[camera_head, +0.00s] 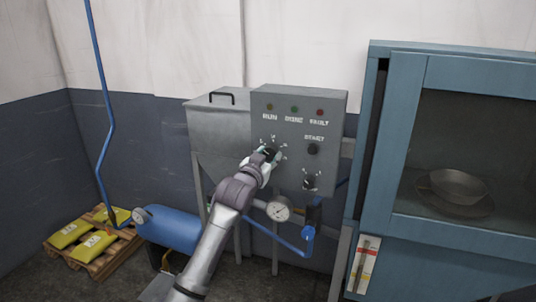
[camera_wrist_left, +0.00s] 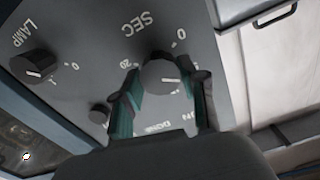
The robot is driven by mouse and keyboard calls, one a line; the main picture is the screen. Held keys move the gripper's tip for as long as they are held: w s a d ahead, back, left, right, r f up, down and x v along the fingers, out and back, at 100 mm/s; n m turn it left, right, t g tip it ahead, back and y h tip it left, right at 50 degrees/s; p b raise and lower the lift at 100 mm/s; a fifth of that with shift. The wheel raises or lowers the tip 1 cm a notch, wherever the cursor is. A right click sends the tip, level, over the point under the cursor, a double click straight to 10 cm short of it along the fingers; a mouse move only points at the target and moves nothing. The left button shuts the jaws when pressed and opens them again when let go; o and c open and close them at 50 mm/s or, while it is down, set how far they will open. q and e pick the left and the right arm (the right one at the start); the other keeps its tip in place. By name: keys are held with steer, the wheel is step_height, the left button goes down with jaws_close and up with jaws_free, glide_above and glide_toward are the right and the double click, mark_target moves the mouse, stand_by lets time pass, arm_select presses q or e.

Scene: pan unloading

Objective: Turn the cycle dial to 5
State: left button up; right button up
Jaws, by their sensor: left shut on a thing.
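My right gripper is not in view.
A START button (camera_head: 313,149) and a LAMP knob (camera_wrist_left: 34,67) are on the same panel. A gauge (camera_head: 278,209) and blue pipe (camera_head: 290,246) are below. A blue glass-fronted cabinet (camera_head: 400,130) stands right; a blue tank (camera_head: 172,228) and pallet (camera_head: 103,265) are left.

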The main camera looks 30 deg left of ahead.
arm_select(q)
steer(key=shift+f+n, duration=0.15)
steer(key=shift+n, duration=0.15)
steer(key=o, duration=1.1)
steer(key=shift+o, duration=0.2)
steer(key=v, duration=1.2)
